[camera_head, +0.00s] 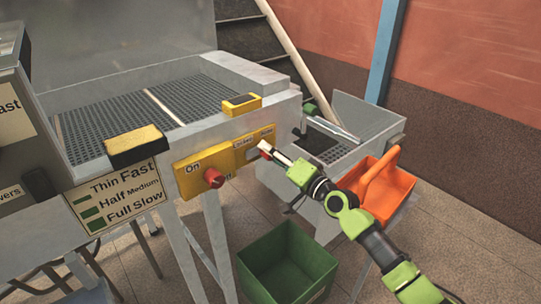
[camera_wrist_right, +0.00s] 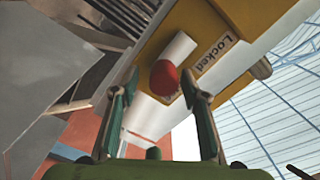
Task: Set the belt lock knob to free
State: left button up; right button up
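The belt lock knob (camera_wrist_right: 164,78) shows in the right wrist view as a red rounded end by a pale bar on a yellow plate. A label reading "Locked" (camera_wrist_right: 214,54) is beside it. In the head view the knob (camera_head: 264,146) is a small red spot, partly hidden by my right gripper. My right gripper (camera_head: 279,155) is at the front of the machine's yellow panel. In the wrist view its two green fingers (camera_wrist_right: 160,88) are apart, one on each side of the red end, with gaps visible. My left gripper is not in view.
A red knob (camera_head: 213,178) under an "On" label sits left on the yellow panel (camera_head: 190,185). A green bin (camera_head: 285,262) stands on the floor below. An orange container (camera_head: 385,193) is to the right, close to my right arm. A metal chute (camera_head: 365,118) is behind.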

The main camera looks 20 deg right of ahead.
jog(key=shift+s+a, duration=0.1)
jog(key=shift+s, duration=0.25)
jog(key=v, duration=1.1)
jog(key=shift+s+d, duration=0.2)
